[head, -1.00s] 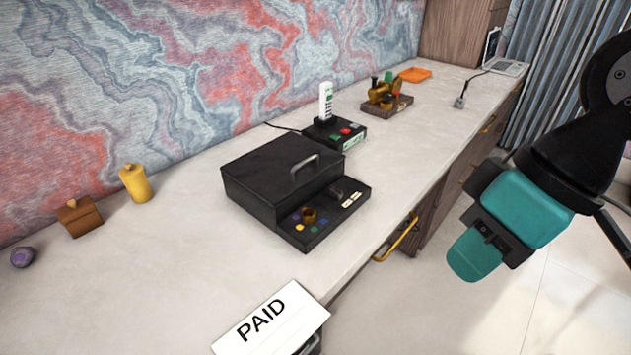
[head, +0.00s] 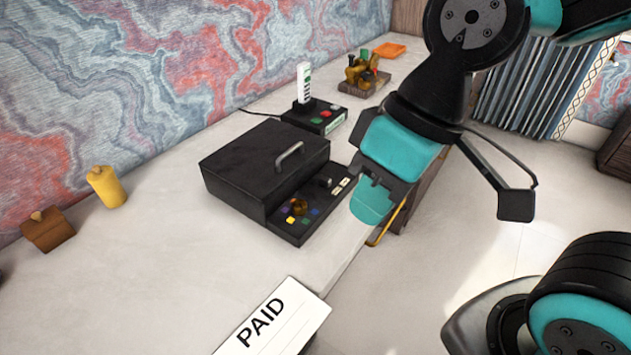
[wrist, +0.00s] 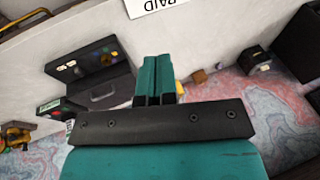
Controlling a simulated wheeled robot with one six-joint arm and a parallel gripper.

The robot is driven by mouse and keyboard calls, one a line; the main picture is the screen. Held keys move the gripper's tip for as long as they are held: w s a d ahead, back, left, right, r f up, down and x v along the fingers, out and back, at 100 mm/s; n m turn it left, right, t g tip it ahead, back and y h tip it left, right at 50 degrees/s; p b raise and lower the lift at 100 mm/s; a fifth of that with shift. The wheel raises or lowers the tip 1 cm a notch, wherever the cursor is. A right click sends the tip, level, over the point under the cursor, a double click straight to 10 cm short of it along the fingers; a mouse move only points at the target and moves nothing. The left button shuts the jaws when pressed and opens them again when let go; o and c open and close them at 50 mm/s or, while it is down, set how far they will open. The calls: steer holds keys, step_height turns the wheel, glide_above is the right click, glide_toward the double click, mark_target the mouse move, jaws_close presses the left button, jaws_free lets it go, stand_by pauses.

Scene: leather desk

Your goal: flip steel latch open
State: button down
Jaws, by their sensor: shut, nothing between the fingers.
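A black box (head: 262,160) stands on the desk with its lid down and a grey metal handle (head: 289,154) on top. Its low front ledge (head: 300,228) carries a small dark lever-like part (head: 322,182), a brown ring-shaped piece and several coloured squares. I cannot tell for sure which part is the steel latch. My gripper (head: 371,203) is shut and empty, right of the ledge and apart from it in the picture. In the wrist view, the teal fingers (wrist: 155,78) are together, and the box (wrist: 112,88) lies to their left.
A black device with coloured buttons (head: 326,117) stands behind the box. A PAID card (head: 270,322) is at the front edge. A yellow canister (head: 107,187) and brown box (head: 47,230) stand left.

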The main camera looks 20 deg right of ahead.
mark_target(324, 181)
steer(key=w+f+t+h+p, duration=0.1)
steer(key=w+f+t+h, duration=0.2)
steer(key=w+f, duration=0.5)
steer(key=w+f+m+t+h+p, duration=0.1)
steer(key=w+f+t+h+p, duration=0.1)
steer(key=w+f, duration=0.7)
steer(key=w+t+h, duration=0.1)
steer(key=w+t, duration=0.1)
steer(key=w, duration=0.3)
steer(key=shift+p, duration=0.3)
steer(key=shift+f, duration=0.1)
steer(key=p+x, duration=0.1)
steer(key=x, duration=0.8)
steer(key=shift+w+d+f+p, duration=0.1)
steer(key=shift+d+f+p, duration=0.1)
steer(key=shift+p, duration=0.2)
steer(key=w+d+p, duration=0.1)
steer(key=w+d, duration=0.1)
steer(key=shift+d, duration=0.35)
steer(key=shift+w+d+f+p, duration=0.15)
steer(key=shift+w+d+p, duration=0.15)
